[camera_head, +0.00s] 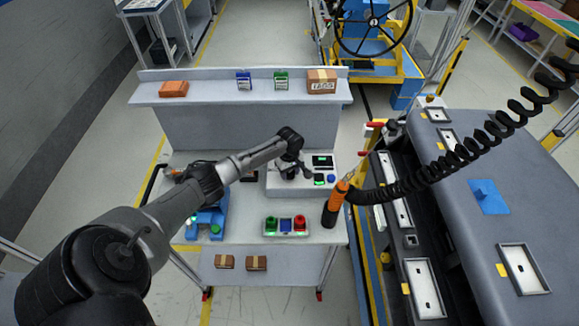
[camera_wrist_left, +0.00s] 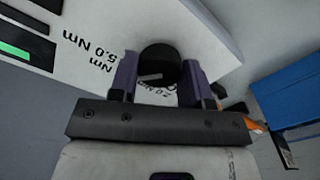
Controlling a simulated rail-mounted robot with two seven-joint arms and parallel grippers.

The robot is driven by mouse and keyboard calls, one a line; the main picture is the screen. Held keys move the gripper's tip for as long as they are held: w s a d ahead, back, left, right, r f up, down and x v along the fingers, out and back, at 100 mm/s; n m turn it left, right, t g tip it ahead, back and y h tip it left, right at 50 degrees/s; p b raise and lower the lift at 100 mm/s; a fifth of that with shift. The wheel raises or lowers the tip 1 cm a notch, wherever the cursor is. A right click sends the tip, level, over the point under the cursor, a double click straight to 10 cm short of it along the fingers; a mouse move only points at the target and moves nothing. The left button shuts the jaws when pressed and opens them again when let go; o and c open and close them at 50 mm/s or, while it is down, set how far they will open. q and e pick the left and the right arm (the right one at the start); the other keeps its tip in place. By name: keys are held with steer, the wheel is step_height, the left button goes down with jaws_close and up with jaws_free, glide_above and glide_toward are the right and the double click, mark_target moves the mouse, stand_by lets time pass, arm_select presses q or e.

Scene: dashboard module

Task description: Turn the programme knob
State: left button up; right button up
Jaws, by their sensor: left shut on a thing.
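The programme knob (camera_wrist_left: 160,60) is round and black with a pale pointer line, on the white sloping face of a control box (camera_head: 286,189). Labels reading "5.0 Nm" and "2.0 Nm" are printed around it. My left gripper (camera_wrist_left: 155,78) is shut on the knob, with one purple finger on each side. In the head view my left gripper (camera_head: 291,170) sits over the box and hides the knob. A lit screen (camera_head: 322,161) and a blue button (camera_head: 331,179) are on the right of the box. My right gripper is not in view.
A panel with green, blue and red buttons (camera_head: 286,227) lies in front. A shelf (camera_head: 205,90) with small boxes is behind. A dashboard module (camera_head: 470,215) is at the right.

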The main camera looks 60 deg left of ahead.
arm_select(q)
steer(key=m+p, duration=0.1)
steer(key=m, duration=0.2)
steer(key=shift+r+p, duration=0.1)
steer(key=shift+p, duration=0.2)
steer(key=shift+m, duration=0.3)
steer(key=o, duration=0.9)
step_height(320, 180, up, 14)
steer(key=shift+f+p, duration=0.2)
steer(key=shift+p, duration=0.45)
steer(key=shift+m, duration=0.4)
